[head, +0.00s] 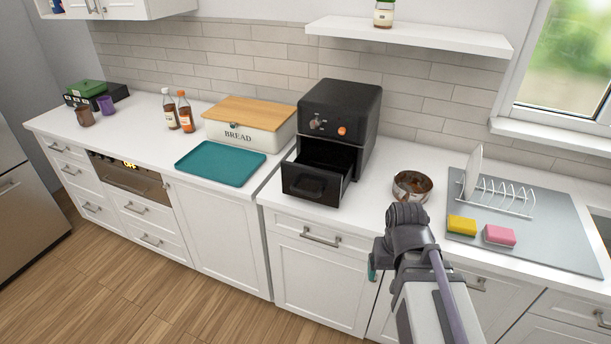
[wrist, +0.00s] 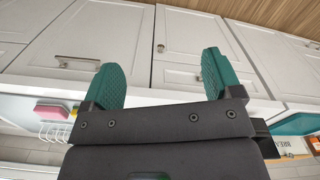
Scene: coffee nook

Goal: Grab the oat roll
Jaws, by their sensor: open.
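I cannot make out an oat roll in either view. A cream bread box (head: 243,135) marked BREAD stands on the counter with its wooden lid (head: 250,111) on, so its inside is hidden. The black air fryer (head: 340,115) has its drawer (head: 318,182) pulled out; the part of the inside I can see is dark, with no roll to be seen. My gripper (wrist: 163,75) is open and empty, its two teal fingers wide apart in the wrist view. In the head view it is mostly hidden by my wrist, in front of the counter's edge, right of the drawer.
A teal tray (head: 220,163) lies in front of the bread box. A brown bowl (head: 412,187) is right of the air fryer. Further right are a dish rack (head: 497,198), a yellow sponge (head: 462,225) and a pink sponge (head: 499,235). Two bottles (head: 185,111) stand left of the bread box.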

